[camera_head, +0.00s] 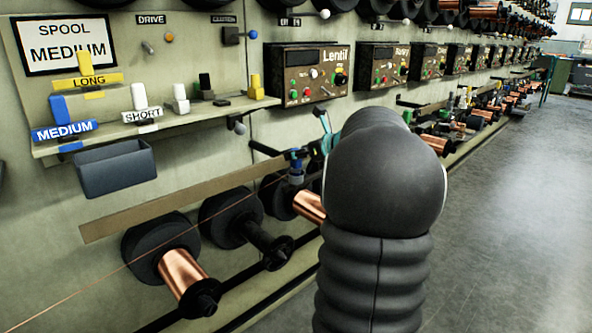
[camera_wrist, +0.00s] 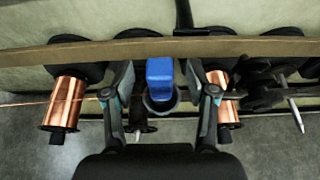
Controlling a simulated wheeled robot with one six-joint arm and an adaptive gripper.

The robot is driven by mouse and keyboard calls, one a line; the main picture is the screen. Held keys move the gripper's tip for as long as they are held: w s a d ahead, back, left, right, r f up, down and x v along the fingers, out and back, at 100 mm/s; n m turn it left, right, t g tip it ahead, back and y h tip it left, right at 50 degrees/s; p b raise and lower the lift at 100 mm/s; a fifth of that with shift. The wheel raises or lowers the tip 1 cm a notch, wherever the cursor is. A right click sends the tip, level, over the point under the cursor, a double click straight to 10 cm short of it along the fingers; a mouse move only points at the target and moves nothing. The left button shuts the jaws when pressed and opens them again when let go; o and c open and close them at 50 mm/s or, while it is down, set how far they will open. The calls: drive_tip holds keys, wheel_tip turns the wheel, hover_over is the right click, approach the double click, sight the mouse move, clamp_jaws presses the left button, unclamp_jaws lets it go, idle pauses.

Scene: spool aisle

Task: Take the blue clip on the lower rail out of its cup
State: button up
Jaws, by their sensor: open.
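The blue clip (camera_wrist: 160,72) stands in a dark round cup (camera_wrist: 160,103) at the lower rail (camera_wrist: 90,52), seen from above in the wrist view. My gripper (camera_wrist: 160,82) is open, with one finger on each side of the clip and a gap on both sides. In the head view a small blue piece (camera_head: 296,155), which looks like this clip, shows at the rail (camera_head: 150,208) just left of my arm. My gripper (camera_head: 325,143) is mostly hidden there behind my arm.
Copper spools (camera_head: 183,272) and dark spools (camera_head: 232,218) hang below the rail, with copper spools (camera_wrist: 66,102) near both fingers. A copper wire (camera_wrist: 45,101) runs to the left. Above are a shelf with another blue clip (camera_head: 64,112) and a grey bin (camera_head: 115,170). Floor at right is clear.

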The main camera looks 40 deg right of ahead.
drive_tip(key=shift+x, duration=0.75)
clamp_jaws()
drive_tip(key=shift+r, duration=0.1)
drive_tip(key=shift+r, duration=0.5)
wheel_tip(320, 180, up, 4)
drive_tip(key=shift+d+f+p, duration=0.15)
drive_tip(key=shift+f+p, duration=0.05)
drive_tip(key=shift+p, duration=0.6)
drive_tip(key=d+r+p, duration=0.3)
drive_tip(key=d+r, duration=0.3)
drive_tip(key=d, duration=0.5)
drive_tip(key=shift+d, duration=0.2)
drive_tip(key=shift+r, duration=0.1)
